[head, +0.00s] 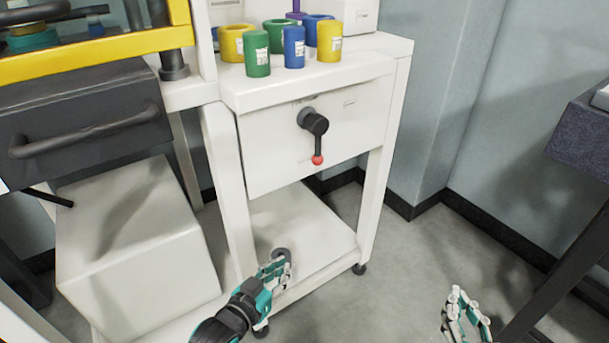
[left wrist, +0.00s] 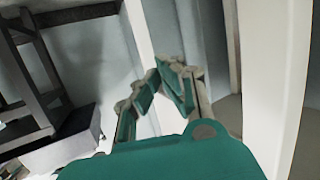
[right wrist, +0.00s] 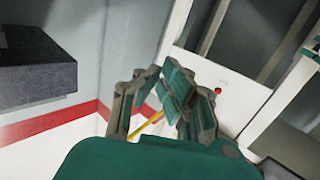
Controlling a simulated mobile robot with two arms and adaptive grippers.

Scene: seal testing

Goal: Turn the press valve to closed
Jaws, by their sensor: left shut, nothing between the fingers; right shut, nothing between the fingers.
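The press valve (head: 314,128) sits on the white front panel of the cabinet, below the worktop. It has a dark round hub and a short black handle that points down, ending in a red ball tip (head: 317,160). My left gripper (head: 284,262) is shut and empty, low in front of the cabinet's lower shelf, below the valve and apart from it. It also shows in the left wrist view (left wrist: 165,70). My right gripper (head: 468,300) is shut and empty over the floor at the lower right, apart from everything. It also shows in the right wrist view (right wrist: 163,78).
Several green, blue and yellow cylinders (head: 293,47) stand on the worktop above the panel. A yellow frame (head: 100,50) and a dark drawer with a handle (head: 75,135) are at left, above a white box (head: 130,240). A dark table (head: 582,130) stands at right. Floor between is clear.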

